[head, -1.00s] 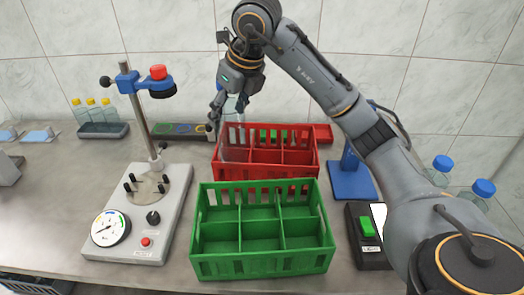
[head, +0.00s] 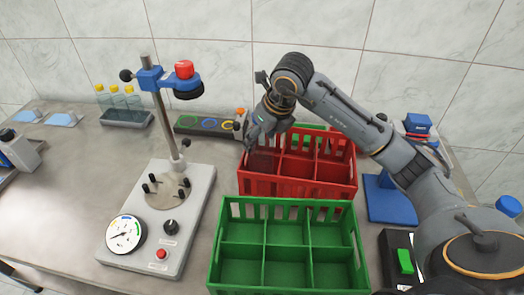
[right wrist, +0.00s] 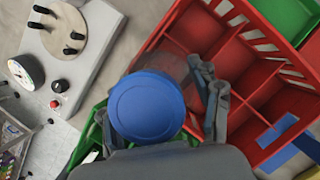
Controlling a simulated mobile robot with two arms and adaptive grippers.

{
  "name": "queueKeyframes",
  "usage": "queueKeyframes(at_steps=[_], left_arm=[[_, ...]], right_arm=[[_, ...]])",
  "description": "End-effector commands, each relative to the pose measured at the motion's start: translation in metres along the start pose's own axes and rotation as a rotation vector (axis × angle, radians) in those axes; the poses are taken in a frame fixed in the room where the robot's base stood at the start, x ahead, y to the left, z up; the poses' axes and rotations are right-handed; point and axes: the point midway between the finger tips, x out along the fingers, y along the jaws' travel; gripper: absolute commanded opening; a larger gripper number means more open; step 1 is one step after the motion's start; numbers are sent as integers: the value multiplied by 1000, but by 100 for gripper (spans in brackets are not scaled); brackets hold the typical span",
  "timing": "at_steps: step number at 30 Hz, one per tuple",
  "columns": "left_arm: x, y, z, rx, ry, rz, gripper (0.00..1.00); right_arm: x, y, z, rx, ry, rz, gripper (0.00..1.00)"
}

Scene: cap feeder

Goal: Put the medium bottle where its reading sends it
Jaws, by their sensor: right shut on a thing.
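My right gripper (head: 262,130) is at the back left of the red crate (head: 300,188), low over its rim. In the right wrist view its fingers (right wrist: 160,112) are on either side of a clear bottle with a blue cap (right wrist: 146,105), and it is shut on this bottle. The bottle's body is mostly hidden by the cap and hand. The green crate (head: 290,206) stands in front, its compartments empty. The testing stand has a round dial (head: 124,235) with coloured bands; its exact reading is too small to tell. My left gripper is not in view.
The stand's post and blue head (head: 170,78) rise left of the crates. A tray with several yellow-capped bottles (head: 122,102) and a panel with coloured rings (head: 205,124) stand behind. A blue stand (head: 378,203) and a box with a green switch (head: 404,262) are at the right.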

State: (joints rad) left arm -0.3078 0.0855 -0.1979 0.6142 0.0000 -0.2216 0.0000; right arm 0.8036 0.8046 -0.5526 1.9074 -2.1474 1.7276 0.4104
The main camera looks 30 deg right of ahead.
Motion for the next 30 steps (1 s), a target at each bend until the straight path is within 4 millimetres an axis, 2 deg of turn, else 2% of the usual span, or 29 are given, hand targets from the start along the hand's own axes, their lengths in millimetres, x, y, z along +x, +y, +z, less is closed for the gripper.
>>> queueKeyframes(at_steps=[3,6,15,26,27,29,30], left_arm=[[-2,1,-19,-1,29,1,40],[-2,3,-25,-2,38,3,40],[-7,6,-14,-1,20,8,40],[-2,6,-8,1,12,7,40],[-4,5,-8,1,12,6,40],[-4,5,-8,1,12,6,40],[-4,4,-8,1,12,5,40]], right_arm=[[10,0,-4,0,-3,1,7],[15,0,-5,-1,-5,1,7],[47,0,-19,1,-2,1,7],[52,0,-20,-1,-5,0,7],[52,0,-21,-1,-2,0,71],[52,0,-21,-1,-2,1,83],[52,0,-21,-1,-2,1,86]])
